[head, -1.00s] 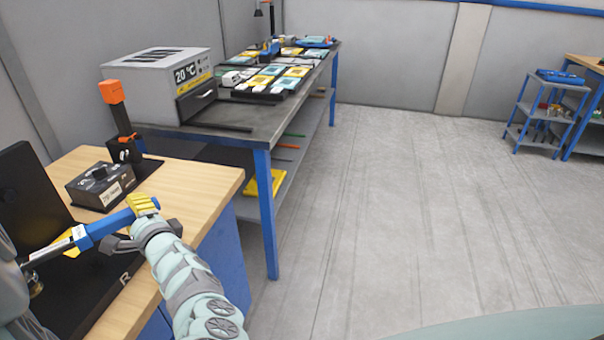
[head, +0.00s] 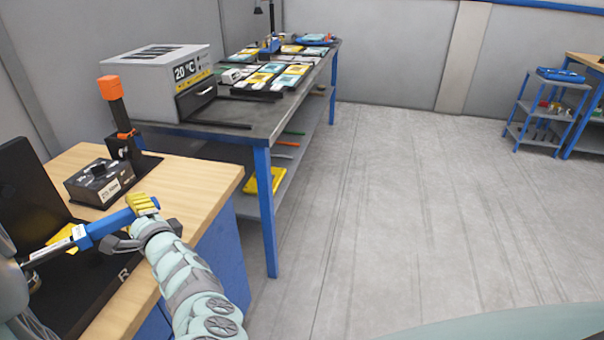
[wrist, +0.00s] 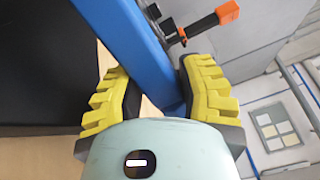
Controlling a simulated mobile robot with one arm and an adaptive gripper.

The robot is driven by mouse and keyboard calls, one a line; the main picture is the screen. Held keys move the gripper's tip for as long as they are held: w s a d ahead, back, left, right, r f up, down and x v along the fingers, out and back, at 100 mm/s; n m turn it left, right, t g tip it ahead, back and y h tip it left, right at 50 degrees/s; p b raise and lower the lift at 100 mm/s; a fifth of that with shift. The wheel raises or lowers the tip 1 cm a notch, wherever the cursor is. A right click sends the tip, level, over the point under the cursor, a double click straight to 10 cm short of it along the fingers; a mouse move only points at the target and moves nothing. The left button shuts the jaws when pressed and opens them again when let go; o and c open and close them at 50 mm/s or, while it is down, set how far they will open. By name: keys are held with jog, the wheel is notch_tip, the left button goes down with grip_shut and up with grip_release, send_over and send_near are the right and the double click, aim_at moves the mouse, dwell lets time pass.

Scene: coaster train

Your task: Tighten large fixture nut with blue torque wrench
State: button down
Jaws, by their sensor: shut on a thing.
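The blue torque wrench (head: 106,226) lies across the lower left of the head view, with its metal shaft (head: 48,252) running left. My gripper (head: 143,204) is shut on the outer end of its blue handle. In the wrist view the handle (wrist: 135,45) passes between the yellow finger pads of my gripper (wrist: 155,92). The wrench's head end is hidden behind a grey rounded part at the left edge. I cannot make out the large fixture nut or whether the wrench is on it. A black fixture plate (head: 98,285) marked "R" lies below the wrench.
On the wooden bench (head: 190,180) stand a dark box (head: 100,182) and an orange-topped post (head: 117,112). A dark upright panel (head: 35,190) stands behind the wrench. A metal table (head: 255,120) with a grey heater box (head: 155,80) is beyond.

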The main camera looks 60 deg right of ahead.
jog(key=shift+w+f, duration=0.1)
jog(key=shift+f, duration=0.05)
dwell(0.4)
jog(key=shift+s+a+m+h+p, duration=0.15)
jog(key=shift+s+m+h+p, duration=0.35)
jog(key=shift+s+p, duration=0.45)
dwell(0.7)
jog(key=shift+s+a+m+g+h+p, duration=0.25)
jog(key=shift+s+h+p, duration=0.25)
jog(key=shift+p, duration=0.3)
jog(key=shift+s+a+m+g+h+p, duration=0.25)
jog(key=shift+s+h+p, duration=0.25)
jog(key=shift+p, duration=0.25)
jog(key=shift+s+a+m+g+h+p, duration=0.15)
jog(key=shift+s+m+h+p, duration=0.15)
jog(key=shift+s+h+p, duration=0.35)
dwell(1.1)
jog(key=shift+s+a+m+g+h+p, duration=0.25)
jog(key=shift+s+a+m+h+p, duration=0.15)
jog(key=shift+s+h+p, duration=0.25)
jog(key=shift+s+a+m+g+h+p, duration=0.25)
jog(key=shift+s+a+m+p, duration=0.2)
jog(key=shift+p, duration=0.35)
dwell(1.0)
